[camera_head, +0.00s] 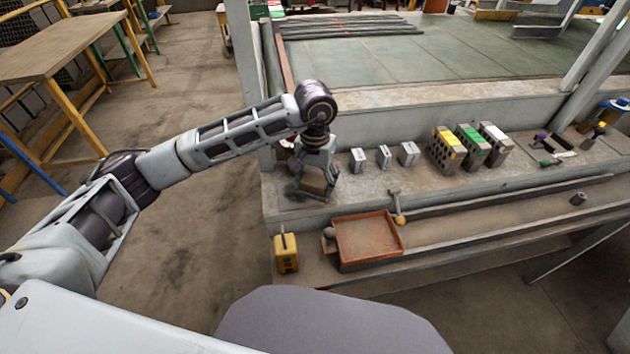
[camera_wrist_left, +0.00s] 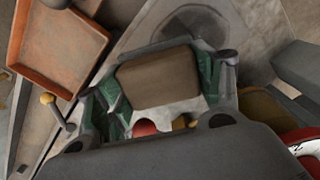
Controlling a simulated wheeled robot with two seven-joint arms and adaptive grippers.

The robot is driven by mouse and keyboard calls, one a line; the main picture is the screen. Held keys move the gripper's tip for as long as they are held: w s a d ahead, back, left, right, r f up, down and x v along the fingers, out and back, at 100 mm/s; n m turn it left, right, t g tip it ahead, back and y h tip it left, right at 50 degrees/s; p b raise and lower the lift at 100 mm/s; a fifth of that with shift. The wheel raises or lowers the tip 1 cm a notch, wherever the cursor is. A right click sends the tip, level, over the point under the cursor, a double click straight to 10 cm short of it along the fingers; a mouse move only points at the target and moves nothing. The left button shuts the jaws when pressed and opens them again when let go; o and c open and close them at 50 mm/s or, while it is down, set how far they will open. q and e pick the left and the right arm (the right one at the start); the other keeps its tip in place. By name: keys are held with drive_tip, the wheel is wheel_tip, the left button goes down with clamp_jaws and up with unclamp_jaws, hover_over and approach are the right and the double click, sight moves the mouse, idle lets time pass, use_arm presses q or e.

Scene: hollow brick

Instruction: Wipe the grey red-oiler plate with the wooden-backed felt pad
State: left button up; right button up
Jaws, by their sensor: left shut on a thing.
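My left gripper (camera_head: 316,190) is shut on the wooden-backed felt pad (camera_wrist_left: 158,78), a brown block between its green-lined fingers. The pad also shows in the head view (camera_head: 314,183), low over the left end of the grey ledge. Whether it touches the surface, I cannot tell. In the left wrist view a dark round patch (camera_wrist_left: 196,30) lies on the grey surface just beyond the pad. I cannot tell for sure which surface is the red-oiler plate. A red and white thing (camera_wrist_left: 302,142) shows at the lower right there. My right gripper is out of view.
Small grey blocks (camera_head: 384,157) stand right of the gripper, then hollow bricks with yellow, green and white tops (camera_head: 472,145). A rust-orange tray (camera_head: 368,238), a yellow box (camera_head: 286,257) and a round-knobbed tool (camera_head: 398,207) are nearer. Bare ledge lies between the gripper and blocks.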

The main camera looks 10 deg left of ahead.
sight(299, 184)
use_arm(q)
drive_tip(key=shift+a, duration=0.1)
drive_tip(key=shift+s+a+f+b, duration=0.1)
drive_tip(key=shift+s+a+b, duration=0.25)
drive_tip(key=shift+a, duration=0.25)
drive_tip(key=shift+s+a+b, duration=0.2)
drive_tip(key=shift+a+b, duration=0.1)
drive_tip(key=shift+a, duration=0.35)
drive_tip(key=shift+s+a+f+b, duration=0.1)
drive_tip(key=shift+s+a+b, duration=0.25)
drive_tip(key=shift+a, duration=0.25)
drive_tip(key=shift+a, duration=0.1)
drive_tip(key=shift+s+a, duration=0.1)
drive_tip(key=shift+a, duration=0.2)
drive_tip(key=shift+s+a+b, duration=0.25)
drive_tip(key=shift+a+b, duration=0.15)
drive_tip(key=shift+a, duration=0.25)
drive_tip(key=shift+s+a+b, duration=0.25)
drive_tip(key=shift+a+b, duration=0.15)
drive_tip(key=shift+a, duration=0.25)
drive_tip(key=shift+s+a+r, duration=0.15)
drive_tip(key=shift+s+a, duration=0.05)
drive_tip(key=shift+a, duration=0.2)
